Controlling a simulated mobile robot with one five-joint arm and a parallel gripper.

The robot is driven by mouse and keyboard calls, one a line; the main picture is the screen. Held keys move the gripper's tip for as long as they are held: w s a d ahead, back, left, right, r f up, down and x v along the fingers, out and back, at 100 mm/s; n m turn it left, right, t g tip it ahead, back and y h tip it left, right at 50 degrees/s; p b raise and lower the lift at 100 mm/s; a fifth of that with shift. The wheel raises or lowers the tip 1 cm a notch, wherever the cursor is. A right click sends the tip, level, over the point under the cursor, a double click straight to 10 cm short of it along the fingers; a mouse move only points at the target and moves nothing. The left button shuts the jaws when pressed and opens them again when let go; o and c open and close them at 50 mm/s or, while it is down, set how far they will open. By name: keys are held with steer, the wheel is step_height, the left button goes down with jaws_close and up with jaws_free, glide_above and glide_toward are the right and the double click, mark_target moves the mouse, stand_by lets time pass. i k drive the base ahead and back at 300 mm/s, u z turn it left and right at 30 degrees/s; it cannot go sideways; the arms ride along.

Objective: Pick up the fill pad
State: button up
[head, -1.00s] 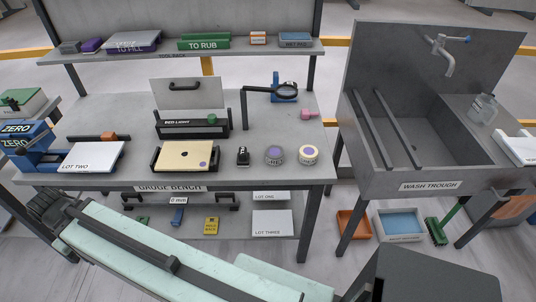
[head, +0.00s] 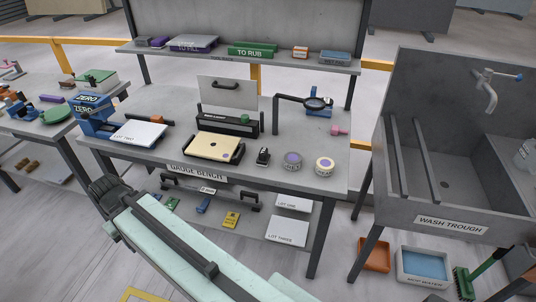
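No label in view reads "fill pad". On the bench's upper shelf stands a small purple block (head: 159,42), left of a grey and purple tray-like block marked TO FILL (head: 193,44); which one is the pad, I cannot tell. A blue block (head: 335,58), whose label was WET PAD, sits at the shelf's right end, and a green block marked TO RUB (head: 252,50) sits mid-shelf. My mint arm reaches in from the bottom; its dark ribbed far end (head: 108,192) is low at the bench's front left, well away from the shelf. Whether its jaws are open is unclear.
The wash trough (head: 450,190) stands right. A side table (head: 40,125) stands left.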

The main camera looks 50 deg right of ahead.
mark_target(263, 159)
steer(key=u, duration=0.05)
steer(key=i, duration=0.9)
steer(key=z, duration=0.05)
